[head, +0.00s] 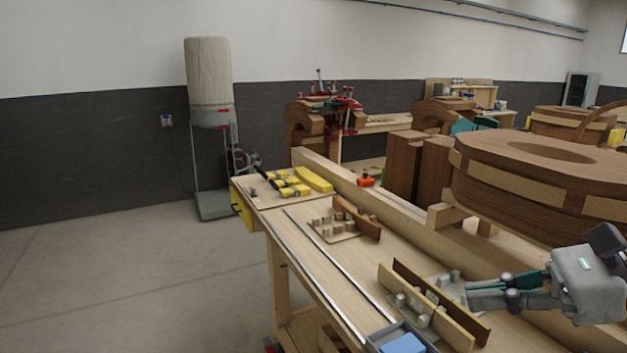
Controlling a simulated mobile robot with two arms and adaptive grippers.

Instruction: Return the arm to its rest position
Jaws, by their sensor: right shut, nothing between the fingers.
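My right gripper (485,294) comes in from the right edge, above the right part of the wooden workbench (325,275). Its fingers point left and are shut with nothing between them. It is close to a jig with upright wooden strips (435,300) and small grey pegs; whether it touches the jig I cannot tell. My left gripper does not show.
Large brown wooden chair forms (545,165) stand along the bench's back right. A dust collector (210,120) stands behind. The floor at left is clear.

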